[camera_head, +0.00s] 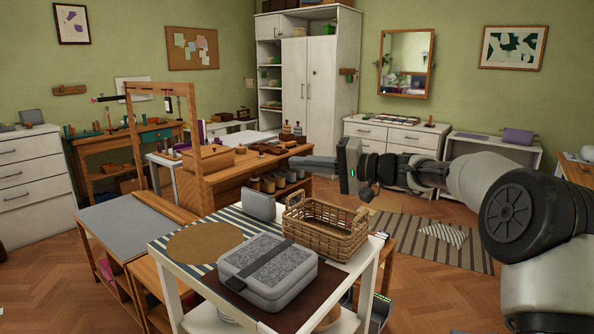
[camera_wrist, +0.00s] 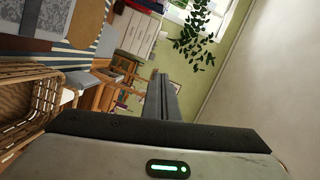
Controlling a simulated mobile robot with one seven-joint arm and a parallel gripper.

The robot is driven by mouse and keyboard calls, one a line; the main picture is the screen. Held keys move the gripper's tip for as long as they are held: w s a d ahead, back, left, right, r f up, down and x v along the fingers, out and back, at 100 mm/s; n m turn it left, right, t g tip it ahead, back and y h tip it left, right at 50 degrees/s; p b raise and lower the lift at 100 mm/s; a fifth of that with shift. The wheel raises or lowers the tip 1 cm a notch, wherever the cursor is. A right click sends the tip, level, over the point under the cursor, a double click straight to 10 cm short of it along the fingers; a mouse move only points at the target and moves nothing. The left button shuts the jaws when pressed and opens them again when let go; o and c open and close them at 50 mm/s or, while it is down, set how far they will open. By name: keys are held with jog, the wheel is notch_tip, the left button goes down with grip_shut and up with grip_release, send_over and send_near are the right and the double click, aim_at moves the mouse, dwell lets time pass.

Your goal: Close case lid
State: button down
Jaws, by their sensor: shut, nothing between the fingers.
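The grey case (camera_head: 268,275) sits on a dark brown mat on the near white table. Its lid (camera_head: 268,258), with a speckled grey top panel, lies down flat on the body, and a dark strap (camera_head: 262,265) runs across it. I cannot tell whether a latch is fastened. My gripper (camera_head: 293,160) is in the air above and behind the basket, well apart from the case. Its fingers are together with nothing between them, and they also show in the wrist view (camera_wrist: 164,96).
A wicker basket (camera_head: 327,228) stands right behind the case; it shows at the left of the wrist view (camera_wrist: 28,105). A small grey box (camera_head: 259,205) and a round brown placemat (camera_head: 203,243) lie beside it on a striped runner. A wooden workbench (camera_head: 240,180) stands behind.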

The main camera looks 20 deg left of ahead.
jog(key=s+d+r, duration=0.1)
jog(key=s+d, duration=0.2)
jog(key=d, duration=0.4)
jog(key=shift+r, duration=0.4)
jog(key=shift+s, duration=0.1)
jog(key=s+d+f+h, duration=0.2)
jog(key=s+f+h, duration=0.15)
jog(key=s, duration=0.35)
jog(key=s+d+f+h, duration=0.15)
jog(key=s+h, duration=0.25)
jog(key=s, duration=0.4)
jog(key=s+d+f+t+h, duration=0.1)
jog(key=s+d+f+h, duration=0.2)
jog(key=s+d, duration=0.4)
jog(key=s+d+f+m+t+h, duration=0.1)
jog(key=s+d+f+h, duration=0.15)
jog(key=s+d, duration=0.5)
jog(key=s+d+f+t+h, duration=0.1)
jog(key=s+d+f+h, duration=0.25)
jog(key=s+d, duration=0.3)
notch_tip(320, 180, up, 22)
jog(key=d+p, duration=0.1)
jog(key=p, duration=2.1)
jog(key=shift+r, duration=0.2)
